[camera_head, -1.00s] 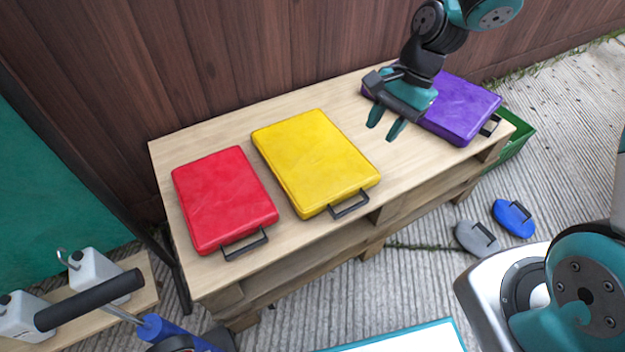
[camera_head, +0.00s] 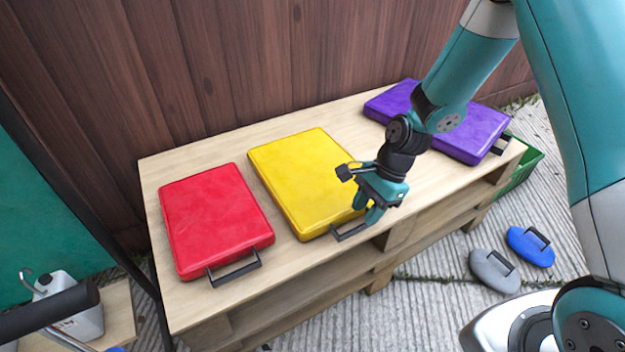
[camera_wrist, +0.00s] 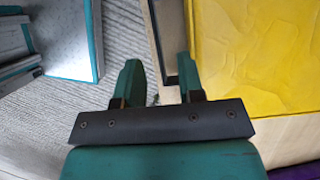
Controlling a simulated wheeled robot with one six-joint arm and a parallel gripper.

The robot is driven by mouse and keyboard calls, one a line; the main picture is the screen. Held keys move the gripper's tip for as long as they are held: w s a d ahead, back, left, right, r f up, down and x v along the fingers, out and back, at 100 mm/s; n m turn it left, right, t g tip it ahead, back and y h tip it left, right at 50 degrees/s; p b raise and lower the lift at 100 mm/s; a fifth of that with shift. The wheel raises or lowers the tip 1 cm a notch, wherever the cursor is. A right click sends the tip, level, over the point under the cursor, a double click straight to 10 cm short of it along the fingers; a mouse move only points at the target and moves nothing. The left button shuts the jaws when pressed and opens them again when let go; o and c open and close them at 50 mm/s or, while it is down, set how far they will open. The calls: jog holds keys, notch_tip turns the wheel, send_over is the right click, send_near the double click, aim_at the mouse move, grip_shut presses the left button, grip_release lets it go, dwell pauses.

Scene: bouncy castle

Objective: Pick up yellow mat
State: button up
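The yellow mat (camera_head: 303,178) lies flat on the wooden pallet table, between the red and purple mats. Its black handle (camera_head: 349,232) sticks out at the front edge. My gripper (camera_head: 372,215) is over the mat's front right corner, close to the handle. In the wrist view my gripper (camera_wrist: 160,80) has its two fingers apart with nothing between them. The mat (camera_wrist: 255,55) fills the right of that view, and the dark handle (camera_wrist: 163,35) is just left of it, by the right finger.
The red mat (camera_head: 213,220) lies left of the yellow one, and the purple mat (camera_head: 470,135) lies right. A white jug (camera_head: 72,305) stands lower left.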

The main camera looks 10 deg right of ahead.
aim_at(359, 226)
jog(key=b+x, duration=0.3)
jog(key=x, duration=0.2)
jog(key=shift+s+f, duration=0.1)
jog(key=shift+f, duration=0.15)
grip_shut()
